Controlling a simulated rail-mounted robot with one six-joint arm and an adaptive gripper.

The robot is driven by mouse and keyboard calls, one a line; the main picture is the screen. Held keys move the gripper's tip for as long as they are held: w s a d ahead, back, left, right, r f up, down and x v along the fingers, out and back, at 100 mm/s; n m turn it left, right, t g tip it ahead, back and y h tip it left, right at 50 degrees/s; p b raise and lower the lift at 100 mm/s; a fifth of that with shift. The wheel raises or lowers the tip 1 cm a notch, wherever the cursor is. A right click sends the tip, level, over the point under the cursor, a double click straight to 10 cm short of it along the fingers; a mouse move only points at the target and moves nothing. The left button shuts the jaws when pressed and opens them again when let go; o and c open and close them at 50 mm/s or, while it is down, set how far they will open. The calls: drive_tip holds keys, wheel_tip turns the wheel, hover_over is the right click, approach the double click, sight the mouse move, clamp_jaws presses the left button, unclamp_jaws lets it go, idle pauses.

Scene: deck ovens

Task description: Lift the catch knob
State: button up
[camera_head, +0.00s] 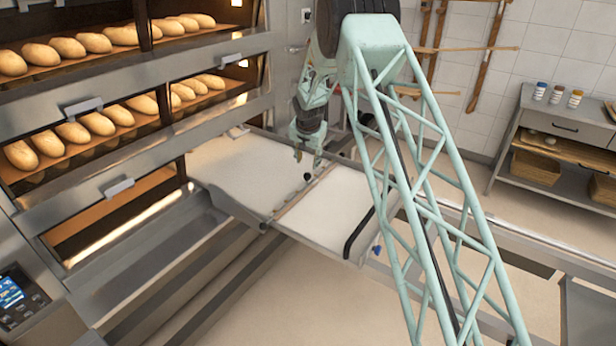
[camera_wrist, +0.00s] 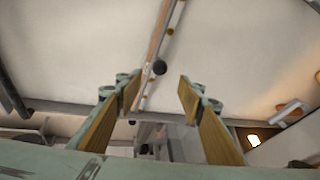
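The catch knob (camera_head: 307,176) is a small black ball on the bar across the pale loader surface (camera_head: 335,200). In the wrist view the knob (camera_wrist: 159,68) shows just beyond the fingertips, about midway between them. My gripper (camera_head: 308,158) points down close above the knob. Its two tan-padded fingers (camera_wrist: 158,90) are apart, with nothing between them. I cannot tell the exact height gap to the knob.
Deck ovens (camera_head: 130,73) with several loaves stand at the left, beside the loader. A black curved handle (camera_head: 357,233) and a blue knob (camera_head: 377,250) are at the loader's near right end. A shelf unit (camera_head: 560,150) stands at the right wall.

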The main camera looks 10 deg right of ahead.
sight(307, 175)
drive_tip(key=shift+w+f, duration=0.25)
drive_tip(key=shift+f, duration=0.2)
drive_tip(key=shift+f, duration=0.1)
drive_tip(key=shift+b+x, duration=0.8)
drive_tip(key=shift+x, duration=5.95)
drive_tip(key=c, duration=1.1)
drive_tip(key=shift+r, duration=1)
drive_tip(key=shift+c, duration=0.3)
